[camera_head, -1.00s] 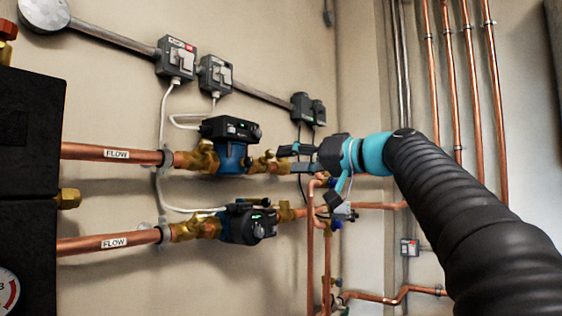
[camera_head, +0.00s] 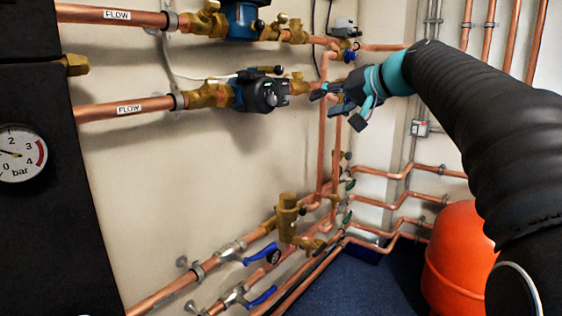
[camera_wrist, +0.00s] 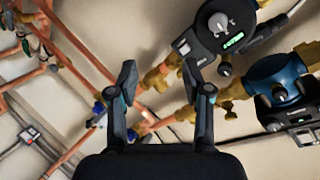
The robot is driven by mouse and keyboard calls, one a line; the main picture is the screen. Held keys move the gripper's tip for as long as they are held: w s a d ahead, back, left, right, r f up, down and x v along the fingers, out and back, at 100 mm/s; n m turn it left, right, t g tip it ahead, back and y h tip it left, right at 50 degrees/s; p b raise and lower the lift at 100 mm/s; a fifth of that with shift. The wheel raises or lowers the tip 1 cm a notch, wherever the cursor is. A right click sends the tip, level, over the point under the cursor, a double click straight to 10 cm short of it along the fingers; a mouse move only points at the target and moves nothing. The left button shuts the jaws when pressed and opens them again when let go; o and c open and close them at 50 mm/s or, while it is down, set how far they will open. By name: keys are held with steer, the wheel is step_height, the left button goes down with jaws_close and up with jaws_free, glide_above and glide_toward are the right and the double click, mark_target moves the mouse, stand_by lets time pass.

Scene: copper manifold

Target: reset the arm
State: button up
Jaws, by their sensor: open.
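My gripper (camera_head: 335,98) is at the end of my black-sleeved arm with a teal collar, in front of the copper pipework right of the pumps. In the wrist view my gripper (camera_wrist: 165,95) has its two black fingers spread apart with nothing between them. The lower pump (camera_head: 262,92) is to the left of the gripper in the head view. In the wrist view this pump (camera_wrist: 225,25) shows a green display at the top. A blue pump (camera_head: 243,20) sits above it, and this pump also shows in the wrist view (camera_wrist: 280,85). Brass fittings (camera_wrist: 160,75) show behind the fingers.
Copper pipes labelled FLOW (camera_head: 130,108) run in from the left. Blue-handled valves (camera_head: 255,254) are low on the wall. A pressure gauge (camera_head: 18,153) is at the left. A red-orange vessel (camera_head: 455,262) stands on the blue floor (camera_head: 350,290) at the right.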

steer(key=s+d+f+m+g+h+p, duration=0.1)
steer(key=s+d+f+g+h, duration=0.15)
steer(key=s+f, duration=0.6)
steer(key=s+d+f+m+g+h+p, duration=0.1)
steer(key=s+f+h, duration=0.3)
steer(key=f, duration=0.7)
steer(key=s+f+n+p, duration=0.1)
steer(key=s+f, duration=0.2)
steer(key=s, duration=0.4)
steer(key=s+d+f+n+g+h, duration=0.1)
steer(key=s+f, duration=0.3)
steer(key=s, duration=0.3)
steer(key=s+f+h+p, duration=0.1)
steer(key=s+f, duration=0.2)
steer(key=s, duration=0.5)
steer(key=shift+d+f+n+p, duration=0.3)
steer(key=shift+d+n, duration=0.05)
steer(key=shift+n, duration=0.05)
